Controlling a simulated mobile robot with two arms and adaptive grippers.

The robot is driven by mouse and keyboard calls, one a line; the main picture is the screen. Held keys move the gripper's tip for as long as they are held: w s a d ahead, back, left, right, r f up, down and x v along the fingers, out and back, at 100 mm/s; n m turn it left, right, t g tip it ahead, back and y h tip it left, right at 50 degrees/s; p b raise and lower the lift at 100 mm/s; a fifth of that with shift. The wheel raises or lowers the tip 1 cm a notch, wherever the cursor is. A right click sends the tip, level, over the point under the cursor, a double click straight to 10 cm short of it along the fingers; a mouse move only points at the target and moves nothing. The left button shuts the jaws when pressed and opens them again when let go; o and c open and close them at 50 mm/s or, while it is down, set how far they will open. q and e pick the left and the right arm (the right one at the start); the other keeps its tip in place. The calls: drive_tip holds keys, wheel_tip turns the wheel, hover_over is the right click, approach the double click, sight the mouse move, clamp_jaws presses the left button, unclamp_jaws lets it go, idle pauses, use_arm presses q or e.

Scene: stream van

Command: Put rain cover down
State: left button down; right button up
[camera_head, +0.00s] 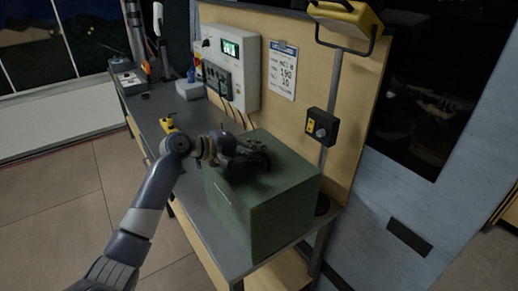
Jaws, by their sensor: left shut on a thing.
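The rain cover (272,210) looks like a dark green, box-shaped cover. It is upright at the near right end of the grey workbench (205,205). My left arm comes in from the lower left, and my left gripper (258,157) is at the cover's top, shut on it. The fingers are dark and small, so the exact grip point is hard to see. The cover's lower edge is at about bench height; I cannot tell whether it touches the top. Whatever is under the cover is hidden. My right gripper is not in view.
A white control box (232,65) and a paper sheet (283,70) are on the wooden back panel. A black switch box (322,127) and a yellow lamp (345,17) are at right. A small yellow object (168,124) and a blue item (190,88) stand on the bench.

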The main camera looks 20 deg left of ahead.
use_arm(q)
drive_tip(key=shift+r, duration=0.1)
drive_tip(key=shift+f, duration=0.35)
drive_tip(key=c, duration=2.1)
unclamp_jaws()
drive_tip(key=shift+f, duration=0.2)
drive_tip(key=o, duration=0.4)
drive_tip(key=shift+s, duration=0.1)
drive_tip(key=shift+o, duration=0.2)
drive_tip(key=shift+r, duration=0.1)
drive_tip(key=shift+r, duration=0.25)
drive_tip(key=shift+s+a+r, duration=0.1)
drive_tip(key=shift+a+r, duration=0.05)
drive_tip(key=shift+a, duration=0.05)
wheel_tip(320, 180, up, 4)
drive_tip(key=b, duration=0.3)
hover_over(222, 171)
drive_tip(key=shift+d+r, duration=0.1)
drive_tip(key=shift+r, duration=0.05)
